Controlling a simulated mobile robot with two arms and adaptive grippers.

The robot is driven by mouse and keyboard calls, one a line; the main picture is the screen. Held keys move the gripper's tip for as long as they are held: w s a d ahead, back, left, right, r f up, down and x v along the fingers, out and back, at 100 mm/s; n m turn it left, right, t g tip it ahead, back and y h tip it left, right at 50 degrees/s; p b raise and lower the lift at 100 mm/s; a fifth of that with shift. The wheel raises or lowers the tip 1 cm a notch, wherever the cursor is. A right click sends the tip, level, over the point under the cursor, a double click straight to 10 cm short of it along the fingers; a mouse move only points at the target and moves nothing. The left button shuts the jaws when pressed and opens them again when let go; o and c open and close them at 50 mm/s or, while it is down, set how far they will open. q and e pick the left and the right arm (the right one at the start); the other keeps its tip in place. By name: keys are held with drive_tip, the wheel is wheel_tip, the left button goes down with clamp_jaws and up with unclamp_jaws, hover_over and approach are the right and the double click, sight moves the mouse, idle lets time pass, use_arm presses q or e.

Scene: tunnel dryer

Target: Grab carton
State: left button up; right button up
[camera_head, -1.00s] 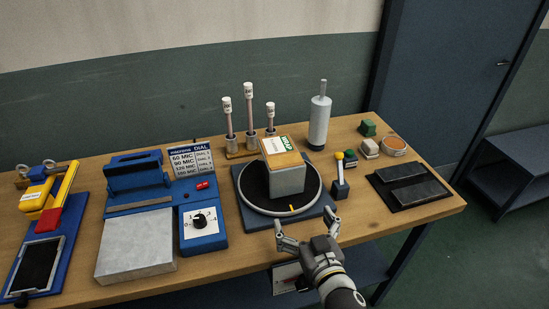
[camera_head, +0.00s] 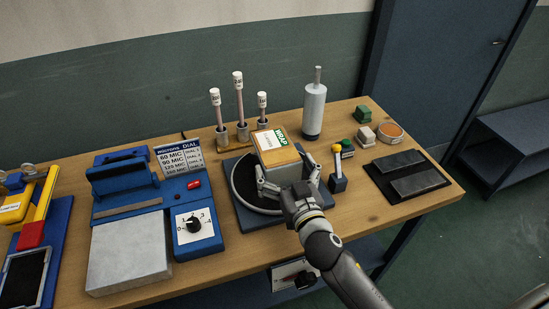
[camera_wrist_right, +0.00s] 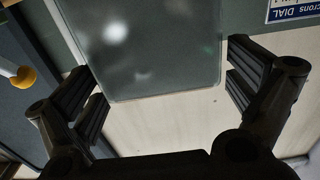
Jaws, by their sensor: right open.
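The carton (camera_head: 271,154), a grey-sided box with an orange-brown top and a white and green label, stands on the dark round turntable (camera_head: 240,190). My right gripper (camera_head: 287,174) is open at the carton's near side, with one finger beside its left side and the other beside its right side. In the right wrist view, the carton's grey face (camera_wrist_right: 145,50) lies between the two spread fingers, with gaps on both sides. My left gripper is out of view.
Just right of the carton stands a small lever with a yellow knob (camera_head: 337,150). White-capped posts (camera_head: 240,105) and a grey cylinder (camera_head: 314,110) stand behind. A blue dial machine (camera_head: 197,224) is to the left, dark pads (camera_head: 407,177) to the right.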

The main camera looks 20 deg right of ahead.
sight(277, 150)
drive_tip(key=w, duration=0.1)
drive_tip(key=w+p, duration=0.1)
drive_tip(key=w, duration=0.2)
drive_tip(key=shift+r+p, duration=0.25)
drive_tip(key=shift+p, duration=0.1)
drive_tip(key=shift+w+f, duration=0.1)
drive_tip(key=shift+w, duration=0.35)
drive_tip(key=shift+c, duration=1.6)
drive_tip(key=shift+s, duration=0.1)
drive_tip(key=c, duration=1.2)
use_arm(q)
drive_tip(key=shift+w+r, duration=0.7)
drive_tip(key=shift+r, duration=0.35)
use_arm(e)
drive_tip(key=shift+c, duration=0.5)
drive_tip(key=shift+r, duration=0.2)
